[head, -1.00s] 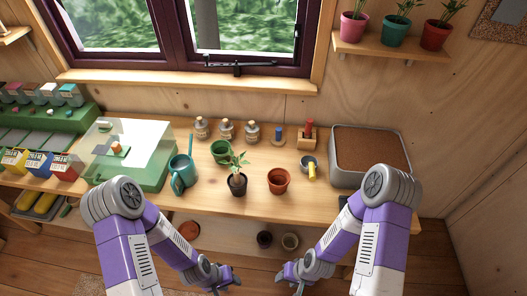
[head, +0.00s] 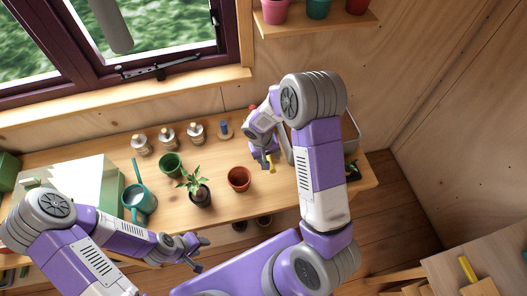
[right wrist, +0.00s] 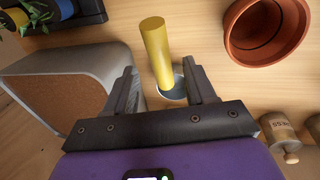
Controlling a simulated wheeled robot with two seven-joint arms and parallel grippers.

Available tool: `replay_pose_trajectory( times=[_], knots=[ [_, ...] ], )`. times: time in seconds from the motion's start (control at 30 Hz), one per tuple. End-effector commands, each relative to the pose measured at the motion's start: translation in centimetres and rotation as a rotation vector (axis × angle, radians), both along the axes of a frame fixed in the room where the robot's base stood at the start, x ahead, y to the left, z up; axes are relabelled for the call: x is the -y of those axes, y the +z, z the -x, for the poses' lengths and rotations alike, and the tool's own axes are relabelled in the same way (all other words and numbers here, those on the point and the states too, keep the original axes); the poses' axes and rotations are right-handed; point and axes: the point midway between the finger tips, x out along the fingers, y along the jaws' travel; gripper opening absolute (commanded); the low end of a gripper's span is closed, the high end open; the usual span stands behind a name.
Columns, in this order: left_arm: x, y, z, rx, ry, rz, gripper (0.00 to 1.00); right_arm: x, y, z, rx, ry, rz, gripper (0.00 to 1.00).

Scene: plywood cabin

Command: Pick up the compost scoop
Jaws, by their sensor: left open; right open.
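The compost scoop has a yellow handle (right wrist: 156,50) and a grey metal cup (right wrist: 172,95). In the right wrist view the handle stands up between the spread fingers of my right gripper (right wrist: 157,84), with a gap on both sides. The cup is partly hidden behind the gripper. In the head view my right gripper (head: 266,158) is low over the bench at the scoop's yellow handle (head: 271,167), and my arm hides most of the scoop. My left gripper (head: 200,254) is open and empty in front of the bench's front edge.
A terracotta pot (head: 239,179) stands left of the scoop, with a potted seedling (head: 199,192), green pot (head: 171,164) and teal watering can (head: 137,204) further left. A grey soil tray (right wrist: 85,62) stands close beside my right gripper.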

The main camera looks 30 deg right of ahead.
Motion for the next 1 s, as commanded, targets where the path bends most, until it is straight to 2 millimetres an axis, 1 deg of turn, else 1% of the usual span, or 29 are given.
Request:
replay_pose_trajectory(
  times=[0.27,0.4,0.5,0.7,0.73,0.77,1.0],
  knots=[
    [0.0,0.8,0.0,0.0,0.0,0.0,0.43,0.7,-3.2,-0.4,-0.004,-0.001,-0.002,0.55],
    [0.0,0.9,0.0,0.001,0.0,0.0,0.43,1.0,-4.9,-0.5,-0.002,0.0,-0.001,0.55],
    [0.0,0.9,0.0,0.001,0.0,0.0,0.43,1.0,-5.5,-0.5,-0.001,0.0,-0.002,0.55],
    [0.0,0.9,0.0,0.001,0.0,0.0,0.43,1.1,-5.5,-0.5,0.002,-0.001,-0.003,0.55],
    [0.0,0.9,0.0,0.001,0.0,0.0,0.43,1.1,-5.5,-0.5,0.002,-0.001,-0.003,0.53],
    [0.0,0.9,0.0,0.001,0.0,0.0,0.43,1.1,-5.5,-0.5,0.002,-0.001,-0.003,0.49],
    [0.0,0.9,0.0,0.001,0.0,0.0,0.43,1.0,-5.5,-0.5,0.002,-0.001,-0.003,0.12]
  ],
)
